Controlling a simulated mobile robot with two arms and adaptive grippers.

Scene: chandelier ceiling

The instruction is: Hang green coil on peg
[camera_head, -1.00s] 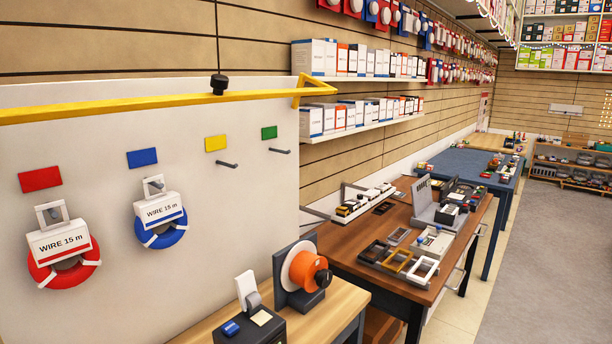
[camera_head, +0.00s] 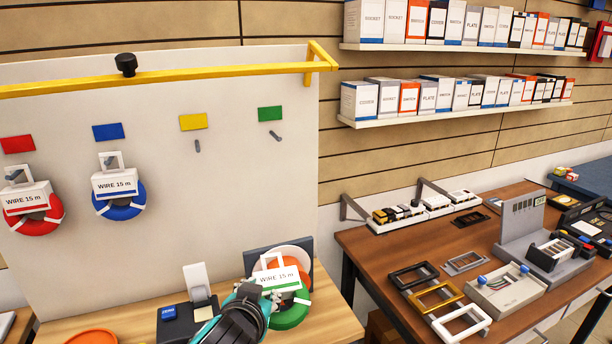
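The green coil (camera_head: 290,318), with a white hanger card marked WIRE 15 m, is at the lower middle in front of the orange spool (camera_head: 297,270). My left gripper (camera_head: 249,308), dark with teal parts, is at the coil's left side and appears shut on it; its fingertips are largely hidden. The bare peg (camera_head: 276,136) under the green plate (camera_head: 270,114) is on the white panel, above the coil and apart from it. Another bare peg (camera_head: 197,146) is under the yellow plate (camera_head: 194,122). My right gripper is not in view.
The red coil (camera_head: 35,226) and blue coil (camera_head: 120,208) hang on the panel's left pegs. A yellow rail (camera_head: 200,73) crosses the panel top. A wooden bench (camera_head: 335,322) is below, holding a dark block (camera_head: 181,318). A brown table (camera_head: 385,245) with frames stands right.

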